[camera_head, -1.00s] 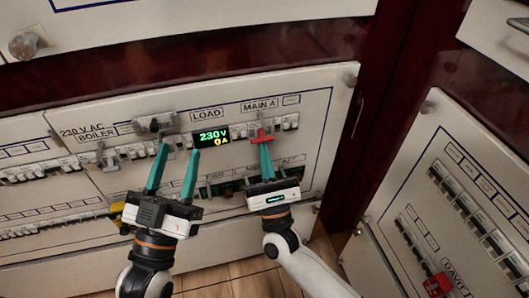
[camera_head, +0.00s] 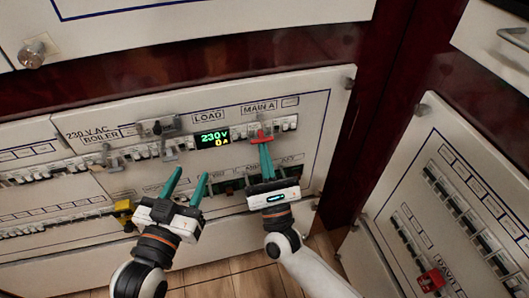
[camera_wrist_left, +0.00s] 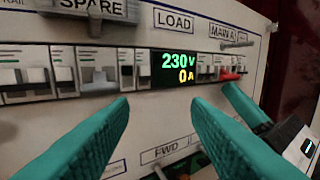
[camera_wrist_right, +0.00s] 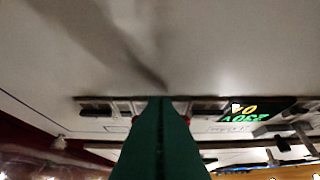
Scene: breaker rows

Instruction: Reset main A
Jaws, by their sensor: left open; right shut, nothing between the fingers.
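The main A breaker has a red handle (camera_head: 260,136) below the "MAIN A" label (camera_head: 258,106) on the upper breaker row. My right gripper (camera_head: 264,147) is shut and empty, with its fingertips right at the lower side of the red handle; I cannot tell if they touch. In the right wrist view the shut fingers (camera_wrist_right: 162,102) hide most of the handle. The left wrist view shows the handle (camera_wrist_left: 230,77) beside the display. My left gripper (camera_head: 189,171) is open and empty, below and in front of the row. The LOAD display (camera_head: 212,139) reads 230 V, 0 A.
A grey lever (camera_head: 157,127) sticks out above the row, left of the display. A yellow part (camera_head: 124,209) is at the lower row. A second panel (camera_head: 455,200) stands at the right with a red switch (camera_head: 431,280).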

